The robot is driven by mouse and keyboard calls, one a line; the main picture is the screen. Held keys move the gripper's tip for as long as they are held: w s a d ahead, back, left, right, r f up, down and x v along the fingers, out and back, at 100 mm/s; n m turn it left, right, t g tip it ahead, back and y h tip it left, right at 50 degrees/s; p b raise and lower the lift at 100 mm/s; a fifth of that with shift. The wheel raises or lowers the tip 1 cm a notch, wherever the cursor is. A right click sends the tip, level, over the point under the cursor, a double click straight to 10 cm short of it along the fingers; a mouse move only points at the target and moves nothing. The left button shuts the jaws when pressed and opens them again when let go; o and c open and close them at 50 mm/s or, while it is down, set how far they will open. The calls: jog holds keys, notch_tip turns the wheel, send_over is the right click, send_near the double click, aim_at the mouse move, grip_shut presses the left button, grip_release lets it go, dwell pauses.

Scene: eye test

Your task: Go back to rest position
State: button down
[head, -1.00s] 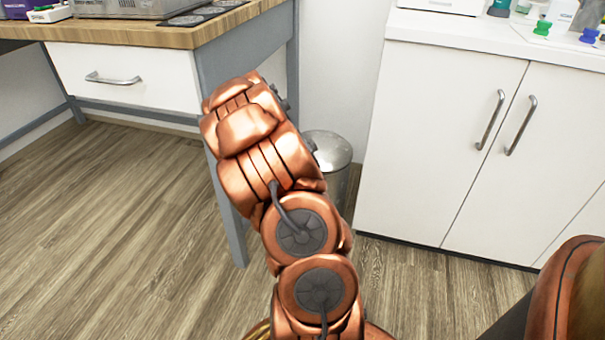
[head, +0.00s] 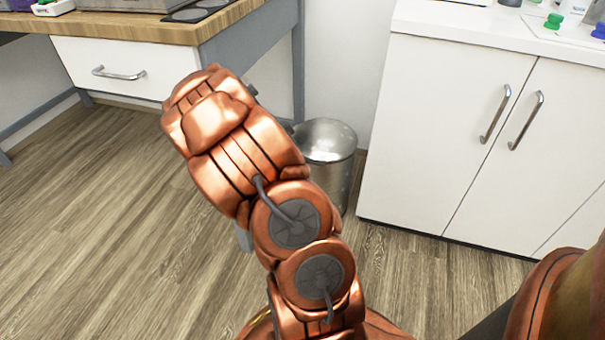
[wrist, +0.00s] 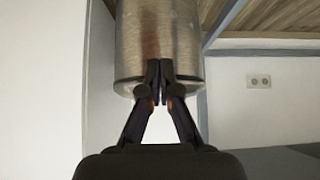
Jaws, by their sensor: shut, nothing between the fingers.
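My gripper (wrist: 160,68) shows in the wrist view with its two dark fingertips together and nothing between them. A metal bin (wrist: 160,35) stands behind the fingertips in that view; whether they touch it I cannot tell. In the head view my copper arm rises from the bottom middle and leans to the upper left. My gripper is hidden behind the arm there. The bin (head: 328,165) shows just right of the arm in the head view, partly covered by it.
A wooden-topped desk (head: 225,25) with a white drawer (head: 125,72) stands at the upper left. A white cabinet (head: 440,130) with two handles stands on the right, with small bottles on top. The wood floor (head: 90,200) at left is clear. A wall socket (wrist: 259,81) shows in the wrist view.

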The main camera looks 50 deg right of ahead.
jog(key=shift+a, duration=0.2)
dwell(0.3)
jog(key=s+a+r+n+g+y+p, duration=0.1)
jog(key=a+r+n+y+p, duration=0.2)
jog(key=a+r+p, duration=1.1)
jog(key=a+r+n+y+p, duration=0.3)
jog(key=a+r+p, duration=0.6)
jog(key=r, duration=1)
jog(key=s+a+r+n+g+p, duration=0.1)
jog(key=s+a+r+n+p, duration=0.1)
jog(key=s+a+r+p, duration=0.3)
jog(key=s+a+r+n+g+y+p, duration=0.1)
jog(key=s+a+r+n+p, duration=0.2)
jog(key=r, duration=0.9)
jog(key=s+a+r+n+g+y+p, duration=0.1)
jog(key=s+a+r+n+p, duration=0.2)
jog(key=s+a+r+p, duration=0.4)
notch_tip(320, 180, up, 2)
jog(key=shift+s+a+r+p, duration=0.2)
jog(key=shift+s+p, duration=0.1)
jog(key=shift+s, duration=0.75)
